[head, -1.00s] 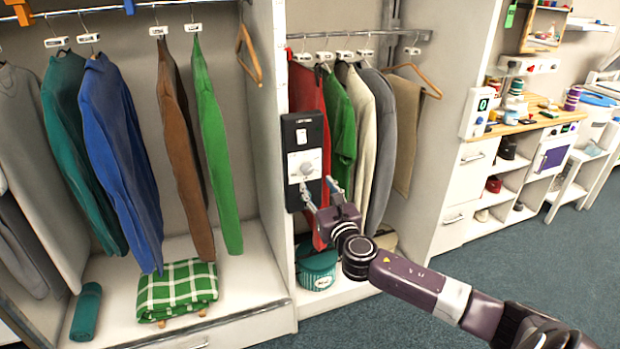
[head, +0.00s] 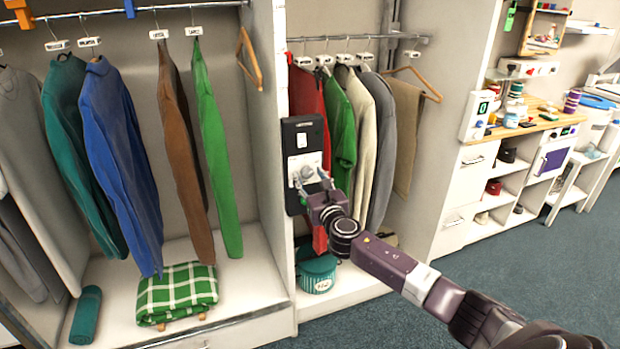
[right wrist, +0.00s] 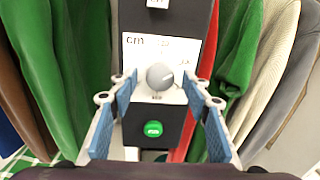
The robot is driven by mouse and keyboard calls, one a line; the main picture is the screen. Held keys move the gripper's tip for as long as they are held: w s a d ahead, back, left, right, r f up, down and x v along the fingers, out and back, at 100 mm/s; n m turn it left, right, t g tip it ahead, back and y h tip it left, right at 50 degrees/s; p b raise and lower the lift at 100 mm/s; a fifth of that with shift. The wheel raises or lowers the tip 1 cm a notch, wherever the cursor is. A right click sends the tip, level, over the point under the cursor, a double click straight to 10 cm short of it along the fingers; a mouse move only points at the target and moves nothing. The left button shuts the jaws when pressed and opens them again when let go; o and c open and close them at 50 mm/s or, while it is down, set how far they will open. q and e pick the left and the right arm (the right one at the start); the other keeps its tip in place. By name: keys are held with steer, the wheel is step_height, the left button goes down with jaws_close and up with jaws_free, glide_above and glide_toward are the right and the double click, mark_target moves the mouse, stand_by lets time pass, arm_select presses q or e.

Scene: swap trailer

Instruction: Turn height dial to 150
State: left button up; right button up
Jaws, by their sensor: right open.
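The height dial (right wrist: 160,76) is a round grey knob on a white plate (right wrist: 136,48) marked "cm". The plate sits on a black panel (head: 303,137) fixed to the closet's upright divider. In the head view the dial (head: 306,172) shows just beyond the fingertips. My right gripper (right wrist: 160,88) is open, with its blue-padded fingers to the left and right of the dial. I cannot tell whether the fingers touch it. The dial's setting is too small to read. My left gripper is not in view.
A green button (right wrist: 153,129) sits on the panel below the dial. Hanging clothes, such as a red garment (head: 308,95) and a green shirt (head: 340,125), are close by on the right. A teal round box (head: 317,272) stands below. The floor at the right is clear.

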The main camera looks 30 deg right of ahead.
steer(key=c, duration=1.2)
steer(key=shift+o, duration=0.2)
steer(key=shift+m, duration=0.4)
steer(key=m, duration=0.4)
steer(key=shift+m+p, duration=0.3)
steer(key=shift+p, duration=0.05)
steer(key=m, duration=0.5)
steer(key=shift+g+p, duration=0.3)
steer(key=m+y, duration=0.1)
steer(key=m, duration=0.5)
steer(key=shift+d+p, duration=0.1)
steer(key=shift+p, duration=0.3)
steer(key=m+p, duration=0.1)
steer(key=m, duration=0.5)
steer(key=shift+f+m, duration=0.1)
steer(key=shift+m, duration=0.3)
